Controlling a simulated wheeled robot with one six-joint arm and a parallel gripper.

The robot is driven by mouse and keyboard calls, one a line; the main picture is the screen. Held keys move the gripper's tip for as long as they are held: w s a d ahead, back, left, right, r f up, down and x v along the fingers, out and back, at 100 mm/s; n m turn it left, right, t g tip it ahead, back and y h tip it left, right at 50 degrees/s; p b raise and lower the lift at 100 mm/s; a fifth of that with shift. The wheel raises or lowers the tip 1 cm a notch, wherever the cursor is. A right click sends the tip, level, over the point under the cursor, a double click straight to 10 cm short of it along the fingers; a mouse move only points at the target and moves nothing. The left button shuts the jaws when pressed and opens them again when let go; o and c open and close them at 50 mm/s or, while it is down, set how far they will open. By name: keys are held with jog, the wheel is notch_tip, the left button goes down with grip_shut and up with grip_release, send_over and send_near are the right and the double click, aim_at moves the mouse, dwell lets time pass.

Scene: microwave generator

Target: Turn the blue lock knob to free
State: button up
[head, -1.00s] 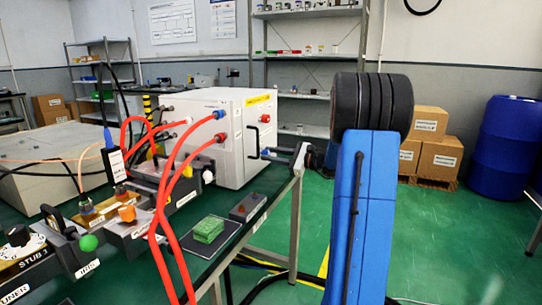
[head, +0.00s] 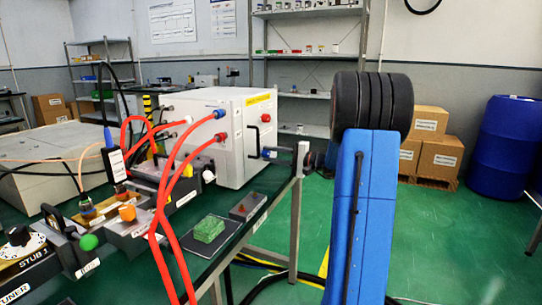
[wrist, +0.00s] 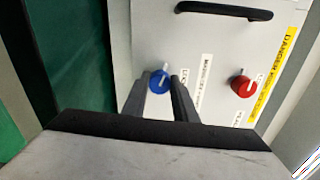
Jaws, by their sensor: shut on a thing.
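The blue lock knob (wrist: 157,84) is on the pale front panel of the generator in the wrist view. Its white pointer mark tilts up and slightly right. My gripper (wrist: 164,78) has its two dark fingers on either side of the knob and is shut on it. The fingers hide parts of the knob's sides and the panel below. In the head view the knob (head: 266,153) shows as a small blue spot on the right face of the white generator cabinet (head: 232,150), with my gripper (head: 272,153) reaching it from the right.
A red knob (wrist: 242,86) sits to the right of the blue one, near a yellow danger label (wrist: 280,75). A black handle (wrist: 224,11) is above. In the head view, red hoses (head: 170,190) loop in front of the cabinet, and a green block (head: 209,229) lies on the bench.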

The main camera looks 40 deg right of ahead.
jog(key=shift+f+n, duration=0.1)
jog(key=shift+n, duration=1.8)
jog(key=o, duration=1)
jog(key=shift+o, duration=0.2)
jog(key=v, duration=1.7)
jog(key=shift+s, duration=0.2)
jog(key=shift+d, duration=0.15)
